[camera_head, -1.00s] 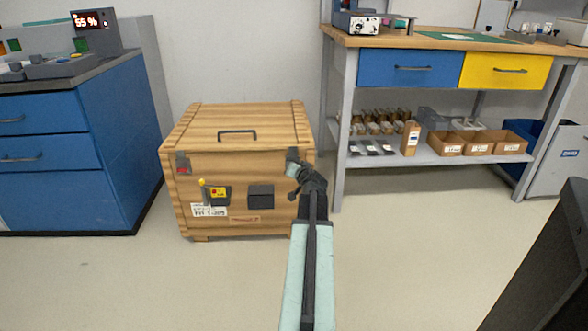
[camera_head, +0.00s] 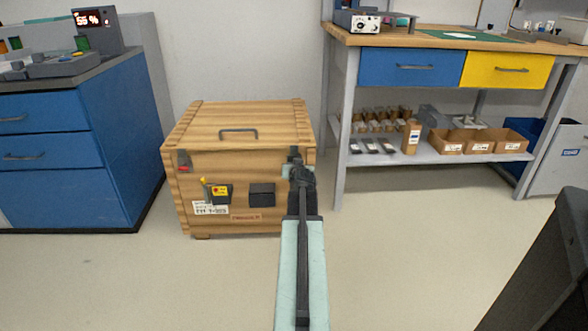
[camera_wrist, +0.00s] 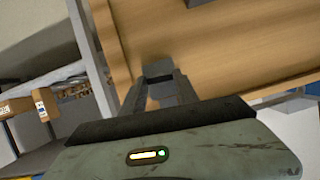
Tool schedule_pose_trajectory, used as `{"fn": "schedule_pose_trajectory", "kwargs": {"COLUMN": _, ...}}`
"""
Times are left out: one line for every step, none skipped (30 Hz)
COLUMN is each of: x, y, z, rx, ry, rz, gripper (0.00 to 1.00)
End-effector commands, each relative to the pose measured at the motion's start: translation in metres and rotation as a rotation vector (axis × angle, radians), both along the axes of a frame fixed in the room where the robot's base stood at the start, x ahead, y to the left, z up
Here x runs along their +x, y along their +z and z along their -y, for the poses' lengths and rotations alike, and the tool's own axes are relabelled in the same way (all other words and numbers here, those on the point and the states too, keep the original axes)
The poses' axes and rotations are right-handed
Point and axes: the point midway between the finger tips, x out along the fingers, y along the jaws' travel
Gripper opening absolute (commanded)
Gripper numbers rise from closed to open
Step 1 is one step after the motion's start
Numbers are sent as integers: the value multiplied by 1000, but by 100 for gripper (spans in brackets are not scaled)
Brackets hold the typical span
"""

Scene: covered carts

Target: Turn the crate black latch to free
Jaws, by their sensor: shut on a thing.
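The wooden crate (camera_head: 238,125) stands on the floor, its lid down and a dark handle on top. The black latch (camera_head: 294,152) is at the upper right of its front face, mostly hidden by my gripper (camera_head: 298,168). In the wrist view, my gripper (camera_wrist: 160,88) points at the crate's wood (camera_wrist: 215,50), its fingers close together on a dark grey piece (camera_wrist: 157,66), the latch. How far the latch is turned cannot be told. At the front's upper left is a second dark fitting with a red part (camera_head: 183,165).
A blue cabinet (camera_head: 110,140) stands left of the crate. A workbench (camera_head: 410,68) with a lower shelf (camera_head: 440,157) of boxes stands at the right. A dark object (camera_head: 545,270) fills the lower right corner. The floor in front of the crate is clear.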

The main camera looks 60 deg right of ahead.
Motion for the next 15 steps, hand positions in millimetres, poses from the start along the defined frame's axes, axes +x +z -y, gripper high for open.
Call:
{"fn": "schedule_pose_trajectory", "kwargs": {"x": -3, "y": 1, "z": 4, "rx": -6, "ry": -6, "rz": 1, "gripper": 0}}
{"fn": "schedule_pose_trajectory", "kwargs": {"x": -3, "y": 1, "z": 4, "rx": -6, "ry": -6, "rz": 1, "gripper": 0}}
{"fn": "schedule_pose_trajectory", "kwargs": {"x": -3, "y": 1, "z": 4, "rx": -6, "ry": -6, "rz": 1, "gripper": 0}}
{"fn": "schedule_pose_trajectory", "kwargs": {"x": -3, "y": 1, "z": 4, "rx": -6, "ry": -6, "rz": 1, "gripper": 0}}
{"fn": "schedule_pose_trajectory", "kwargs": {"x": -3, "y": 1, "z": 4, "rx": -6, "ry": -7, "rz": 1, "gripper": 0}}
{"fn": "schedule_pose_trajectory", "kwargs": {"x": -3, "y": 1, "z": 4, "rx": -6, "ry": -7, "rz": 1, "gripper": 39}}
{"fn": "schedule_pose_trajectory", "kwargs": {"x": -3, "y": 1, "z": 4, "rx": -7, "ry": -7, "rz": 2, "gripper": 47}}
{"fn": "schedule_pose_trajectory", "kwargs": {"x": -3, "y": 1, "z": 4, "rx": -7, "ry": -6, "rz": 2, "gripper": 56}}
{"fn": "schedule_pose_trajectory", "kwargs": {"x": -3, "y": 1, "z": 3, "rx": -6, "ry": -6, "rz": 1, "gripper": 58}}
{"fn": "schedule_pose_trajectory", "kwargs": {"x": -2, "y": 1, "z": 3, "rx": -5, "ry": -5, "rz": 1, "gripper": 58}}
{"fn": "schedule_pose_trajectory", "kwargs": {"x": -2, "y": 1, "z": 3, "rx": -5, "ry": -5, "rz": 1, "gripper": 58}}
{"fn": "schedule_pose_trajectory", "kwargs": {"x": -2, "y": 1, "z": 2, "rx": -4, "ry": -4, "rz": 1, "gripper": 58}}
{"fn": "schedule_pose_trajectory", "kwargs": {"x": -2, "y": 1, "z": 2, "rx": -4, "ry": -4, "rz": 1, "gripper": 58}}
{"fn": "schedule_pose_trajectory", "kwargs": {"x": -2, "y": 1, "z": 2, "rx": -3, "ry": -3, "rz": 1, "gripper": 58}}
{"fn": "schedule_pose_trajectory", "kwargs": {"x": -1, "y": 1, "z": 2, "rx": -2, "ry": -3, "rz": 1, "gripper": 58}}
